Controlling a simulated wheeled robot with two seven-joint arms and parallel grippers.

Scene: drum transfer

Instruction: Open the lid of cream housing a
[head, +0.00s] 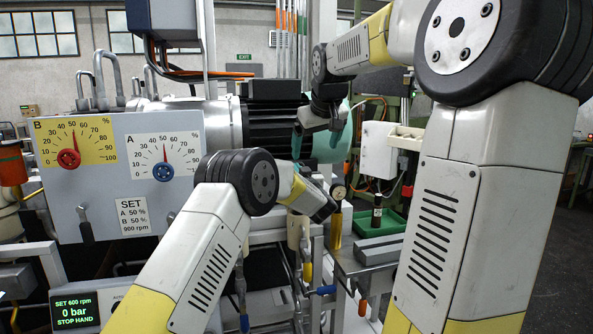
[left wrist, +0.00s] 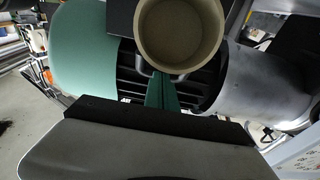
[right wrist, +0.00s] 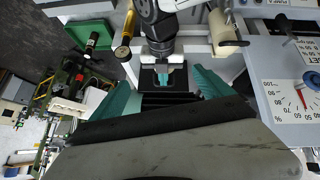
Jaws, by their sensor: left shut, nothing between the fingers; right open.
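A cream cylindrical housing (head: 298,232) stands below my left wrist in the head view, partly covered by it. In the right wrist view a cream cylinder (right wrist: 224,30) shows at the top right. In the left wrist view a round hollow cream part (left wrist: 180,38) is just beyond my left fingertips; I cannot tell whether it is the housing or its lid, nor whether they touch. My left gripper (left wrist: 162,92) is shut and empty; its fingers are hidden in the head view. My right gripper (head: 316,142) is open above it, with its teal fingers apart.
A dark ribbed motor (head: 272,120) with a green end cover is behind the grippers. The gauge panel (head: 115,185) stands to the left.

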